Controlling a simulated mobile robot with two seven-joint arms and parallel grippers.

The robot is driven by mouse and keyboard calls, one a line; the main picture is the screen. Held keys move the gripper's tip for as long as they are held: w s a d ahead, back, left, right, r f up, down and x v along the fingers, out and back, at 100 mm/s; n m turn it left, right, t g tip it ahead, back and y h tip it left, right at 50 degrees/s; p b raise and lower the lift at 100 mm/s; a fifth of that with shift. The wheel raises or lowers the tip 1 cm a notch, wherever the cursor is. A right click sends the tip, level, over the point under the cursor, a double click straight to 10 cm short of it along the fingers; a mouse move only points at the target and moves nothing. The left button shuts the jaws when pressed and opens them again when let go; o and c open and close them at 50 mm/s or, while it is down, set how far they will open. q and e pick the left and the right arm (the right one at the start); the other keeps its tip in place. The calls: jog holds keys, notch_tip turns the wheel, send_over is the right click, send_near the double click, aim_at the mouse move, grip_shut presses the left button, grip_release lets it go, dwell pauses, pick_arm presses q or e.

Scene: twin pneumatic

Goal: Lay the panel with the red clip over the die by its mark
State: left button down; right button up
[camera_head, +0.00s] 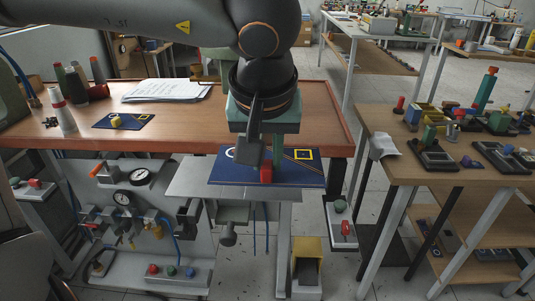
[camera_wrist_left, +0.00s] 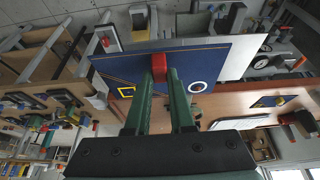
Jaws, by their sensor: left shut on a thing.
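My left gripper (camera_head: 262,158) is shut on the red clip (camera_head: 266,173) of a dark blue panel (camera_head: 225,175). The panel carries a white ring mark at its left and a yellow square mark (camera_head: 303,154) at its right. In the left wrist view the green fingers of the left gripper (camera_wrist_left: 160,76) grip the red clip (camera_wrist_left: 159,66), and the panel (camera_wrist_left: 215,60) spreads out beyond them. In the head view the panel overlaps a grey plate (camera_head: 190,186) at the press station; I cannot tell whether they touch. I cannot pick out the die for sure. My right gripper is out of view.
Another blue panel with a yellow clip (camera_head: 118,121) lies on the brown table (camera_head: 185,133), with spools (camera_head: 62,115) and papers (camera_head: 165,90) near it. A gauge panel with hoses (camera_head: 130,200) stands below left. A crowded workbench (camera_head: 420,185) is at right.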

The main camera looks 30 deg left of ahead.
aim_at(267, 180)
pick_arm(q)
jog(key=shift+f+b, duration=1.15)
jog(key=shift+f, duration=0.2)
jog(key=shift+f+b, duration=0.65)
jog(key=shift+f, duration=0.15)
jog(key=shift+f, duration=0.4)
jog(key=c, duration=0.7)
grip_release()
